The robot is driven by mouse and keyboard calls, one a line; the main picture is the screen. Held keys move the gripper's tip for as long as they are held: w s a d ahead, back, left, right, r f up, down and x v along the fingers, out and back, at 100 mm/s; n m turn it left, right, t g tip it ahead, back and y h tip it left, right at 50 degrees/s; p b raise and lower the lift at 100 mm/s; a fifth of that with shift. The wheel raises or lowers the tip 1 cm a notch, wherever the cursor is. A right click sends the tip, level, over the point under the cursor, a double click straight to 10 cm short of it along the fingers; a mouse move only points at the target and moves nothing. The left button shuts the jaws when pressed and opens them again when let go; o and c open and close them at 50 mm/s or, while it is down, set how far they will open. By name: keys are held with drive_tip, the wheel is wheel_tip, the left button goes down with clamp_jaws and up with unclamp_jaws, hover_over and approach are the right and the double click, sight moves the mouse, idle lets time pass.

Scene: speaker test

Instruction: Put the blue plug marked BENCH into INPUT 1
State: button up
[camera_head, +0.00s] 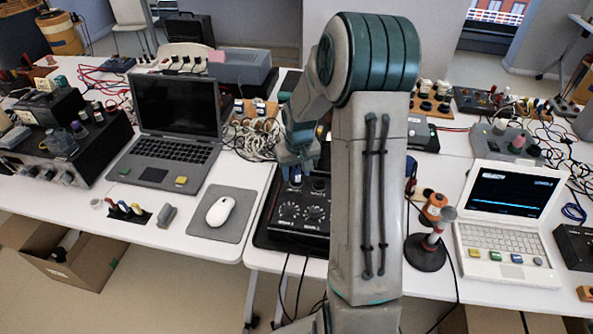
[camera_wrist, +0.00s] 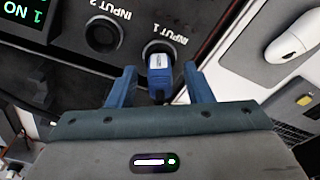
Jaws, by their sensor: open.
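The blue plug (camera_wrist: 160,79), with a white label too small to read, stands at the INPUT 1 socket (camera_wrist: 150,47) in the wrist view. It appears seated in the socket, but its tip is hidden. My gripper (camera_wrist: 159,70) is open, with one blue finger on each side of the plug and gaps between. The INPUT 2 socket (camera_wrist: 103,33) beside it is empty. In the head view my gripper (camera_head: 299,163) is over the back of the black box with dials (camera_head: 302,214), and the plug (camera_head: 296,177) shows small below it.
A white mouse (camera_head: 220,211) on a grey pad (camera_head: 240,228) and a dark laptop (camera_head: 172,155) are left of the box. A soldering-iron-like stand (camera_head: 427,252) and a white laptop (camera_head: 508,230) are to the right. Cables hang over the table's front edge.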

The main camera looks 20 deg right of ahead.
sight(298, 183)
wheel_tip(298, 183, up, 14)
drive_tip(key=s+f, duration=0.1)
drive_tip(key=s, duration=0.1)
drive_tip(key=s+a+r, duration=0.1)
drive_tip(key=s+a, duration=0.2)
drive_tip(key=s, duration=0.4)
drive_tip(key=s+a+r+t, duration=0.1)
drive_tip(key=s+a, duration=0.3)
drive_tip(key=s, duration=0.3)
drive_tip(key=s+a+r, duration=0.1)
drive_tip(key=s+a, duration=0.2)
drive_tip(key=s, duration=0.4)
drive_tip(key=shift+s+a+r+n, duration=0.2)
drive_tip(key=shift+s+a+n, duration=0.1)
drive_tip(key=shift+a, duration=0.1)
